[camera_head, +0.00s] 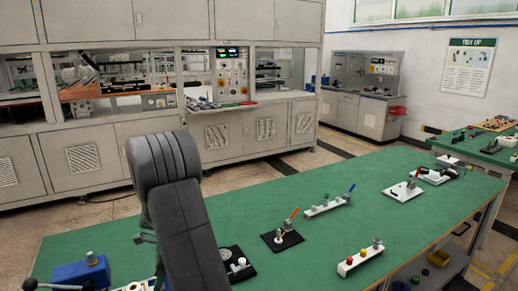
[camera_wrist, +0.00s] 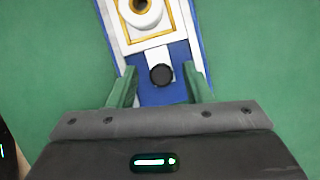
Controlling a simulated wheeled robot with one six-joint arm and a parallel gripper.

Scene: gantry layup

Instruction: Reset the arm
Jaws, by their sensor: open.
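My gripper (camera_wrist: 160,88) shows in the wrist view with its two green fingers spread apart. It is open, with nothing clamped between the fingers. A blue and white fixture (camera_wrist: 196,42) lies below it on the green surface, with a white ring in a yellow-edged square and a dark round knob (camera_wrist: 161,75) between the fingertips in the picture. I cannot tell how high the fingers are above it. In the head view my dark grey arm rises at the lower middle, and my gripper is not visible there.
Grey cabinets (camera_head: 230,135) stand behind.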

